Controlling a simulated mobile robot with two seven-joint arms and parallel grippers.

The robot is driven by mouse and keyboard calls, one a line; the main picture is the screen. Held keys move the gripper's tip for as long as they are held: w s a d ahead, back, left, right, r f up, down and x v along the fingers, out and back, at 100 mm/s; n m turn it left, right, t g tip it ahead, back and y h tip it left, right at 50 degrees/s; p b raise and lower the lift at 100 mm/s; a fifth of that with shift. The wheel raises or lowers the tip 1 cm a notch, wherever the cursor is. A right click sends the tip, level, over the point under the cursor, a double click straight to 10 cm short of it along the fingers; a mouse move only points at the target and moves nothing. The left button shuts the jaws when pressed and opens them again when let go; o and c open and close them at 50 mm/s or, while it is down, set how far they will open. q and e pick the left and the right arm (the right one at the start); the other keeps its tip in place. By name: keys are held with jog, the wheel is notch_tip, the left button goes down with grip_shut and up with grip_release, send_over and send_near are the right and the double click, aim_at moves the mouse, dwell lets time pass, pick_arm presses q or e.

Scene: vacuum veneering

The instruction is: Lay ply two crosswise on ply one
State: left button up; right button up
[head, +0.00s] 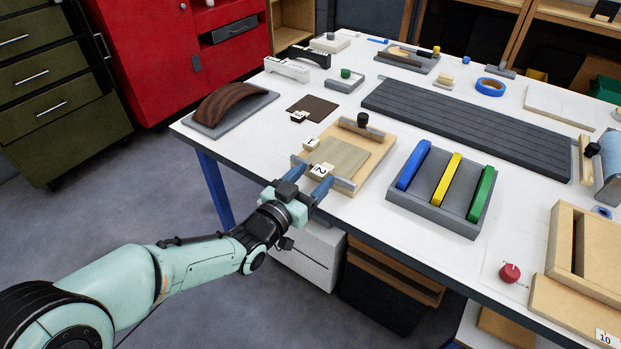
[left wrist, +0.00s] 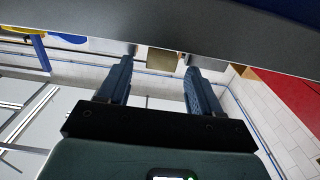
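A tan sheet (head: 342,156) lies on a wooden board (head: 379,152) at the table's front edge. A white tab marked 2 (head: 321,171) shows at its front edge, and a tab marked 1 (head: 311,143) at its left. Whether another sheet lies beneath cannot be told. My left gripper (head: 311,175) is at the board's front edge, its blue fingers apart on either side of tab 2. In the left wrist view the gripper (left wrist: 160,76) has a wide gap between its fingers, with nothing clearly held. My right gripper is out of view.
A dark sheet (head: 316,106) with a tab marked 3 (head: 299,116) lies behind the board. A curved brown form (head: 231,103) stands left. A grey tray (head: 466,224) with coloured bars stands right. A long grey slatted panel (head: 470,125) lies behind it.

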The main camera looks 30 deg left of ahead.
pick_arm(q)
jog(key=shift+f, duration=0.1)
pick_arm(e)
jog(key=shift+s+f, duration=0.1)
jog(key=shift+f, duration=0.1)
pick_arm(q)
jog(key=s+a+b, duration=0.1)
jog(key=s+b, duration=0.3)
jog(key=s, duration=0.9)
jog(key=shift+s, duration=0.2)
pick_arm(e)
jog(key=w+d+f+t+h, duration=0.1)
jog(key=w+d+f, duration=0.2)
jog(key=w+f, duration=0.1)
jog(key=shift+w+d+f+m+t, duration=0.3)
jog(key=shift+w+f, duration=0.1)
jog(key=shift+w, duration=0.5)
